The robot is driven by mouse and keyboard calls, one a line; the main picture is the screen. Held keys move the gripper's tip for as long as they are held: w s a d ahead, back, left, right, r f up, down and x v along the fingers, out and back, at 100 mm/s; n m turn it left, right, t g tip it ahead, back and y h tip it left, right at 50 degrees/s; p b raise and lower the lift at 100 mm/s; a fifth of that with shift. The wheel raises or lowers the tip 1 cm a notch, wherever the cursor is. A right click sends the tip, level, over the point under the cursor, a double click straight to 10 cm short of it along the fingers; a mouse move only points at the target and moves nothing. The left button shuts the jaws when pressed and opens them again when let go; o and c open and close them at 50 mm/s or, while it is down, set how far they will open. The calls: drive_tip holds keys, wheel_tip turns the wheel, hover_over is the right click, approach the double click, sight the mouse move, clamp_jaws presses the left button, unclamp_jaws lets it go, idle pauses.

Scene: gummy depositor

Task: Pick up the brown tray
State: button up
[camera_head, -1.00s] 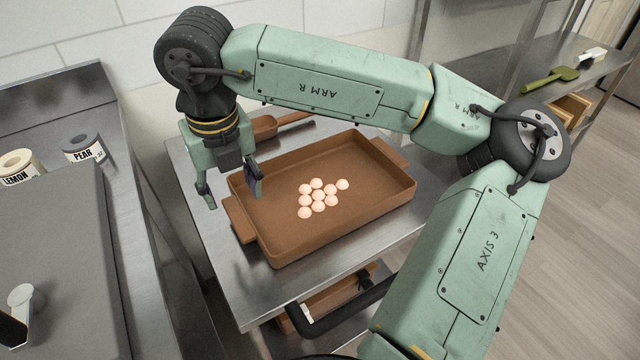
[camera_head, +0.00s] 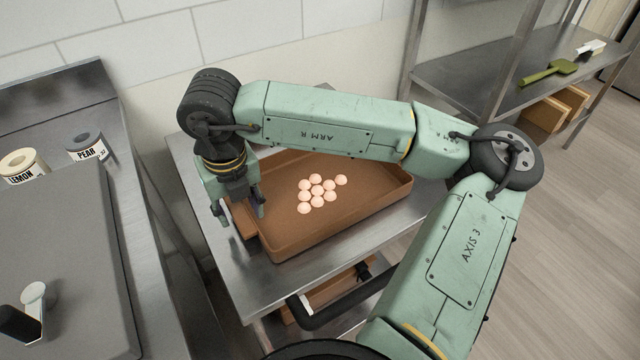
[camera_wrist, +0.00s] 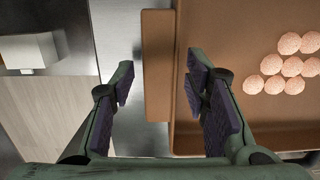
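The brown tray (camera_head: 345,216) is a rectangular pan with raised walls on a steel table. Several pale round gummies (camera_head: 318,190) lie inside it. Its left handle (camera_head: 243,220) sticks out beside my gripper (camera_head: 240,214); its far side is partly hidden by my arm. In the wrist view, my gripper (camera_wrist: 160,95) is open, pointing down, with one finger left of the handle (camera_wrist: 157,65) and the other over the tray's inside, past its wall. The fingers appear apart from the handle; their exact height is unclear.
The steel table (camera_head: 262,285) is bare in front of the tray. On the left counter stand a LEMON canister (camera_head: 22,166) and a PEAR canister (camera_head: 85,147). A shelf (camera_head: 470,85) at right holds a green scoop (camera_head: 548,72). A wall rises behind.

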clamp_jaws()
idle(0.3)
drive_tip(key=shift+r, duration=0.15)
idle(0.3)
drive_tip(key=shift+w+r+b, duration=0.1)
drive_tip(key=shift+r+b, duration=0.3)
drive_tip(key=shift+r, duration=0.1)
wheel_tip(320, 180, up, 2)
drive_tip(key=shift+r+b, duration=0.15)
drive_tip(key=shift+b, duration=0.35)
drive_tip(key=s+d+r+b, duration=0.1)
drive_tip(key=s+d+b, duration=0.2)
drive_tip(key=s, duration=1.1)
drive_tip(key=d, duration=0.3)
drive_tip(key=shift+s+d+r+b, duration=0.2)
drive_tip(key=shift+s+r+b, duration=0.1)
drive_tip(key=shift+s, duration=0.1)
drive_tip(key=shift+c, duration=1.8)
unclamp_jaws()
clamp_jaws()
